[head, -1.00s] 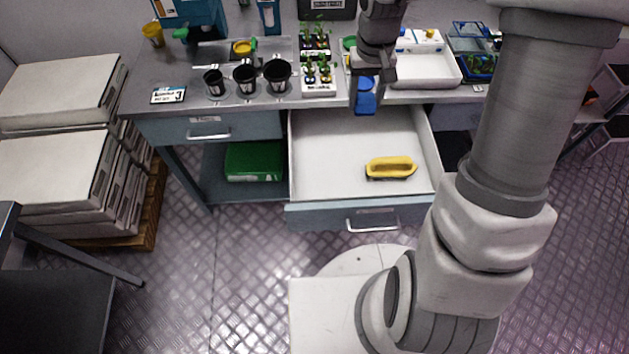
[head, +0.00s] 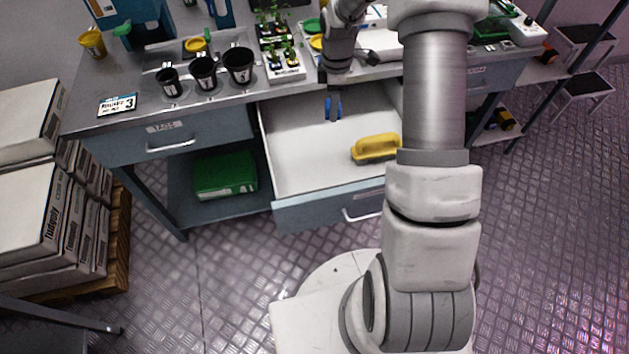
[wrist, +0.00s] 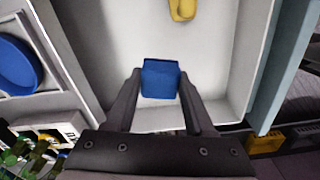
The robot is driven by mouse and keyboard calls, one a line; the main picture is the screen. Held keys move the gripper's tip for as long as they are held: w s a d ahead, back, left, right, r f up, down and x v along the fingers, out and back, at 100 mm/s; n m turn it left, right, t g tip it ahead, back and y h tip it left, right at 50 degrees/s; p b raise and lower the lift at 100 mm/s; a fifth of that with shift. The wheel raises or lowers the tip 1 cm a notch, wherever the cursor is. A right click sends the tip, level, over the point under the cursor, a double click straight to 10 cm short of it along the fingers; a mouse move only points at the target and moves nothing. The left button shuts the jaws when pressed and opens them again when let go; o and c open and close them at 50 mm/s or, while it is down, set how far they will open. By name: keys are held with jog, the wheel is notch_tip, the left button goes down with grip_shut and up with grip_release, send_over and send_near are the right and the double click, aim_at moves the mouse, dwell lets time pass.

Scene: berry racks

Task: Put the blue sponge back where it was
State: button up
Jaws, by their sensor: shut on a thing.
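The blue sponge (head: 339,105) is held between the fingers of my gripper (head: 333,108), over the back part of the open drawer (head: 300,150). In the wrist view the blue sponge (wrist: 160,80) sits between the two fingertips, with the white drawer floor (wrist: 205,55) around it. Most of the sponge is hidden by a finger in the head view. I cannot tell whether it touches the drawer floor.
A yellow brush-like object (head: 377,148) lies at the drawer's right. The countertop above holds black cups (head: 204,72), a seedling rack (head: 285,72) and a number card (head: 117,104). The drawer's left and front are clear. A green box (head: 224,174) sits on the lower shelf.

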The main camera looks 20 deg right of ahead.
jog(key=f+n, duration=0.1)
jog(key=d+f, duration=0.1)
jog(key=w+f+n+b, duration=0.1)
jog(key=shift+d+f+n, duration=0.15)
jog(key=shift+f+n, duration=0.1)
jog(key=shift+n, duration=0.05)
jog(key=shift+s+a+f, duration=0.2)
jog(key=shift+f, duration=0.05)
send_over(315, 174)
notch_tip(315, 174, down, 7)
jog(key=shift+r+b, duration=0.2)
jog(key=shift+b, duration=0.2)
jog(key=shift+f, duration=1.95)
jog(key=shift+f+b, duration=0.15)
jog(key=shift+b, duration=0.15)
jog(key=o, duration=1.2)
